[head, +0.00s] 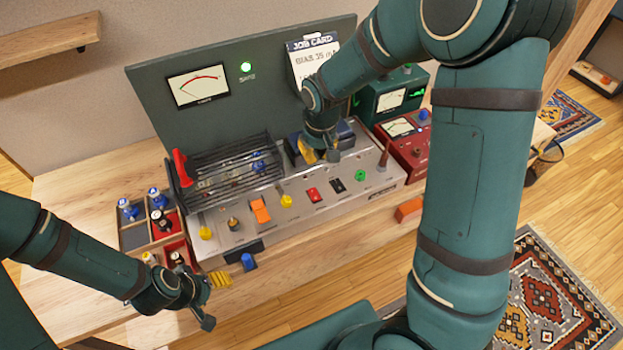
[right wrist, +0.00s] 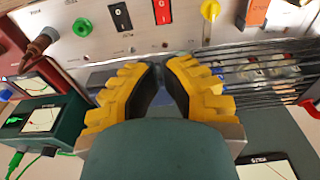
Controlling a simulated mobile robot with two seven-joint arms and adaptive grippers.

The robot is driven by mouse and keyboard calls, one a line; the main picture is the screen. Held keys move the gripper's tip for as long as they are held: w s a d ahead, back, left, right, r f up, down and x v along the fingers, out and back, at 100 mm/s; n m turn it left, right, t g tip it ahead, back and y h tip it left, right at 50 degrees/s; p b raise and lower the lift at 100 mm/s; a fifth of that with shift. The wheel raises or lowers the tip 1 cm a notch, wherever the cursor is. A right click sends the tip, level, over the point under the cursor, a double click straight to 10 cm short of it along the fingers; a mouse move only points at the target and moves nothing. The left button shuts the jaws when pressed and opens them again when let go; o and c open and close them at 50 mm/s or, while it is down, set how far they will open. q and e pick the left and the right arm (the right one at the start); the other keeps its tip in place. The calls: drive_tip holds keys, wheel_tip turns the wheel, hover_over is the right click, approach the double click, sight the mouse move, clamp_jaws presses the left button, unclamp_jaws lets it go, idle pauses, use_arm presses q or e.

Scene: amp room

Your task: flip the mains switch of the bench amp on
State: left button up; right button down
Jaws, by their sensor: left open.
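The bench amp (head: 300,213) has a grey front deck with an orange rocker (head: 260,211), a red rocker (head: 314,195) and a black rocker (head: 338,186). I cannot read which is the mains switch. The right wrist view shows the orange (right wrist: 256,12), red (right wrist: 162,11) and black (right wrist: 121,16) rockers at its top. A green lamp (head: 246,67) glows on the back panel. My right gripper (head: 321,155) hangs over the deck behind the rockers; its fingertips (right wrist: 164,64) come together with nothing seen between them. My left gripper (head: 214,301) is open and empty beside the bench's front edge.
A wire tube cage (head: 235,168) with a red handle (head: 181,168) stands on the amp's left. Green (head: 392,98) and red (head: 405,140) meter boxes stand right. A divided parts tray (head: 135,237) is left. An orange block (head: 409,209) lies at the front edge.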

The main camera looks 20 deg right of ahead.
sight(312, 188)
drive_tip(key=f, duration=0.4)
drive_tip(key=w+f+b, duration=0.1)
drive_tip(key=f, duration=0.4)
drive_tip(key=f+b, duration=0.1)
drive_tip(key=f, duration=0.4)
drive_tip(key=shift+w, duration=0.35)
drive_tip(key=shift+f+b, duration=0.4)
drive_tip(key=shift+r, duration=0.1)
drive_tip(key=shift+w+r, duration=0.1)
drive_tip(key=shift+r, duration=0.05)
drive_tip(key=shift+r+p, duration=0.55)
drive_tip(key=shift+r, duration=0.15)
